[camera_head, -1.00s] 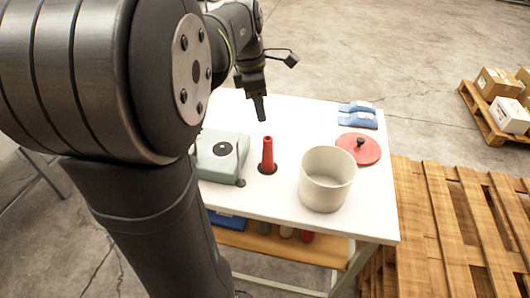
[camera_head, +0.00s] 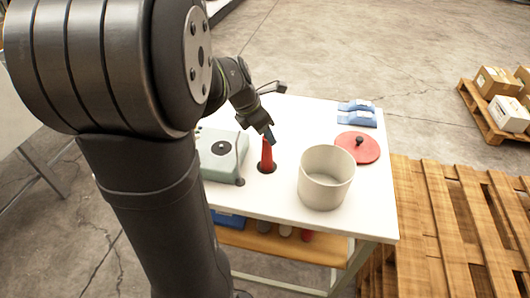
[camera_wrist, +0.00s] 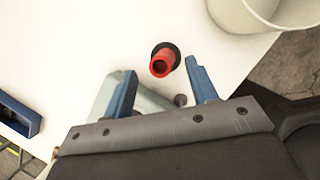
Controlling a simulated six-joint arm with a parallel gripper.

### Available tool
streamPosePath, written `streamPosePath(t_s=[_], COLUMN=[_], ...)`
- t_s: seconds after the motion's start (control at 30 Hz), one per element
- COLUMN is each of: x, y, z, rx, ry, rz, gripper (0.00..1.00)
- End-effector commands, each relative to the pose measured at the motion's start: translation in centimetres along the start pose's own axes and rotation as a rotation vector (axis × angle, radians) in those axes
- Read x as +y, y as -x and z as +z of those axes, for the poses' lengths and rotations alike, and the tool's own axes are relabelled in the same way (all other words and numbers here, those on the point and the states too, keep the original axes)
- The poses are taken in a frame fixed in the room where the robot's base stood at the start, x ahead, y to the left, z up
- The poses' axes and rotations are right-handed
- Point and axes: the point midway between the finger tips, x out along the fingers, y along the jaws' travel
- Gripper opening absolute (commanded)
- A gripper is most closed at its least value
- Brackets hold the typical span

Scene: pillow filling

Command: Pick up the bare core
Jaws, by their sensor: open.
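The bare core, a red cone (camera_head: 267,158) on a dark round base, stands upright on the white table, between the grey-green machine and the white pot. My gripper (camera_head: 270,136) is just above and beside the core's top in the head view. In the wrist view my gripper (camera_wrist: 160,78) is open, its two blue fingers apart with nothing between them.
The grey-green machine (camera_head: 219,158) stands left of the core. The white pot (camera_head: 326,178) stands to its right. A red lid (camera_head: 358,147) and blue folded items (camera_head: 357,113) lie farther right and back. A lower shelf (camera_head: 270,240) is under the white table (camera_head: 270,203).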

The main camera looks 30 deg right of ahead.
Motion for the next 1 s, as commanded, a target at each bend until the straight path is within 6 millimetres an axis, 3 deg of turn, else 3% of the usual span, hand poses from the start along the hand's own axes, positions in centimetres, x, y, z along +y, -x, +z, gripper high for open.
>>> streamPosePath(t_s=[0.4,0.7,0.73,0.97,1.0], x=[0.0,0.1,0.1,0.1,0.1], y=[-4.8,-5.4,-5.4,-5.4,-5.4], z=[-0.3,-0.3,-0.3,-0.3,-0.2], rx=[0.002,0.001,0.001,0.002,0.001], ry=[-0.001,-0.001,-0.001,-0.001,-0.001], rz=[-0.001,0.002,0.002,0.001,0.001], gripper=[0.53,0.53,0.51,0.06,0.06])
